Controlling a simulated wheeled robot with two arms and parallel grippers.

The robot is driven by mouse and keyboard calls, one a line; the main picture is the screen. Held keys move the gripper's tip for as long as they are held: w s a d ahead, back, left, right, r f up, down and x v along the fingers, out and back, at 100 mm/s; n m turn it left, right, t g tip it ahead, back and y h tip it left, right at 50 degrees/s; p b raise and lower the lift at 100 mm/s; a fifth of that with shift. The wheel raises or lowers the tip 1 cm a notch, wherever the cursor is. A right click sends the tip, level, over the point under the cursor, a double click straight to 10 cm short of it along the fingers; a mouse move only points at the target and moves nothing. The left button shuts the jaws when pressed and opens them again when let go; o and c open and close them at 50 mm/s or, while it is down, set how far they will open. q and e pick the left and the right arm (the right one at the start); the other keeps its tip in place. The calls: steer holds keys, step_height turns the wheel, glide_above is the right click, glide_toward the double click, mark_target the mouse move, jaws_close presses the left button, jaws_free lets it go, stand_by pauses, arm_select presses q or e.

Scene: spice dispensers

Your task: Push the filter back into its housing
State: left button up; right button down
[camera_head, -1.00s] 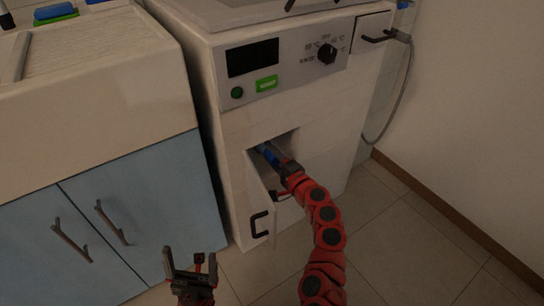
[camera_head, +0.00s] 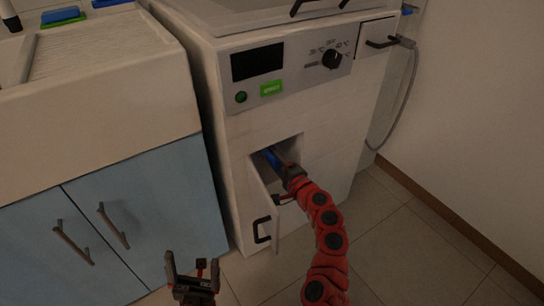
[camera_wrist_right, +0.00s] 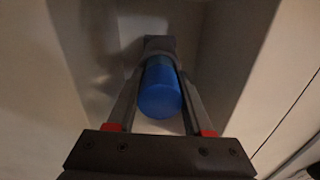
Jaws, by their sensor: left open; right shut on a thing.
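The blue filter (camera_head: 272,158) is inside the square opening low on the front of the white washing machine (camera_head: 232,128). In the right wrist view the round blue end of the filter (camera_wrist_right: 160,92) lies between the fingers of my right gripper (camera_wrist_right: 160,70), which is shut on it. In the head view my right gripper (camera_head: 286,170) reaches into the opening, and its fingers are partly hidden. The opening's small door (camera_head: 264,208) hangs open, with a dark handle. My left gripper (camera_head: 186,268) is open and empty, low in front of the blue cabinet.
A blue cabinet (camera_head: 150,215) with dark handles stands left of the machine, under a white sink (camera_head: 95,95). A drawer (camera_head: 378,42) at the machine's upper right is ajar. A grey hose (camera_head: 404,95) hangs at right. Floor is clear at right.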

mark_target(279, 164)
steer(key=shift+v, duration=0.75)
steer(key=shift+p+v, duration=0.75)
steer(key=shift+v, duration=1.25)
steer(key=shift+b+x, duration=0.9)
steer(key=shift+x, duration=1.45)
steer(key=shift+b+x, duration=0.45)
steer(key=shift+x, duration=0.4)
steer(key=shift+c, duration=1.1)
jaws_free()
steer(key=shift+f, duration=0.1)
